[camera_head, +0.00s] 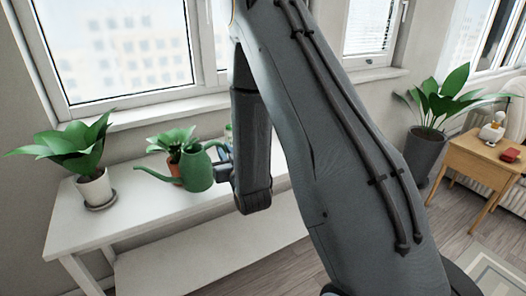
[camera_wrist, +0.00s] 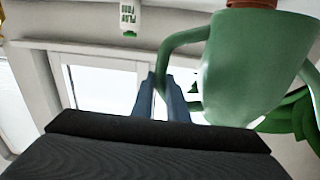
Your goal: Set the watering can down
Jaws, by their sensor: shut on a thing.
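The green watering can (camera_head: 198,172) is at the white bench (camera_head: 128,216), with its spout pointing left. It appears upright, and I cannot tell whether its base touches the bench top. My gripper (camera_head: 224,172) is to its right, shut on its handle. In the wrist view, which looks upside down, the watering can's body (camera_wrist: 255,70) fills the upper right, and my gripper's fingers (camera_wrist: 168,92) close on its curved handle. My own arm hides the right part of the bench.
A plant in a terracotta pot (camera_head: 175,166) stands just behind the can. A plant in a white pot (camera_head: 95,187) stands at the bench's left end. A white bottle (camera_wrist: 130,18) shows in the wrist view. The bench's front left is clear.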

